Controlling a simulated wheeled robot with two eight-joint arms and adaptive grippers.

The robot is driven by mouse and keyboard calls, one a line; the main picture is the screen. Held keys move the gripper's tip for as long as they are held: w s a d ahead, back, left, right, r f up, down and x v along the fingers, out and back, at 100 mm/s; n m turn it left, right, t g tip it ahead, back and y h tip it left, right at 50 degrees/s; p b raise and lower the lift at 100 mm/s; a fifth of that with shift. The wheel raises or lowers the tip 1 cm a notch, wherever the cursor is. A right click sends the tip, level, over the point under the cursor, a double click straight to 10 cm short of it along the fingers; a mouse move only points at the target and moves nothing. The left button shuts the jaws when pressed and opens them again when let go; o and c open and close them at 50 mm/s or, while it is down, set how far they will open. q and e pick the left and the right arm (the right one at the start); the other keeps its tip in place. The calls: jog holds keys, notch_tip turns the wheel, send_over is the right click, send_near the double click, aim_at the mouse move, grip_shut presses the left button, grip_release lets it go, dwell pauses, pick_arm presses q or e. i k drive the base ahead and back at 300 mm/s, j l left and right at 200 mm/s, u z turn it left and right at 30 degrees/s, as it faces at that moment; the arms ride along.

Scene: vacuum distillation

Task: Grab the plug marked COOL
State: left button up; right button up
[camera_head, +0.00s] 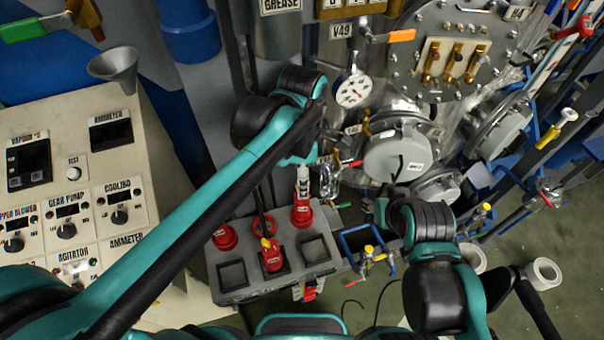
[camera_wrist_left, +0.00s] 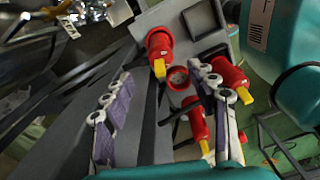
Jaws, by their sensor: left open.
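My left gripper (camera_head: 315,182) is open and empty above the back right of a grey socket box (camera_head: 236,290). Its two fingers spread apart in the left wrist view (camera_wrist_left: 163,100). Red plugs stand on the box: one at the back left (camera_head: 225,237), one with a yellow tip in the front middle (camera_head: 271,257), and one at the back right (camera_head: 301,214), just below a finger. In the left wrist view, a red plug with a yellow end (camera_wrist_left: 159,48) lies beyond the fingers, and another (camera_wrist_left: 226,72) is partly behind the right finger. I cannot read COOL on any plug.
A control panel (camera_head: 70,200) with knobs is at left. A steel vessel with flanges (camera_head: 450,60) and a gauge (camera_head: 353,91) stands behind. Blue valve pipework (camera_head: 362,245) is right of the box. My right arm is at right; its fingers are not visible.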

aim_at(274, 262)
jog(key=k, duration=1)
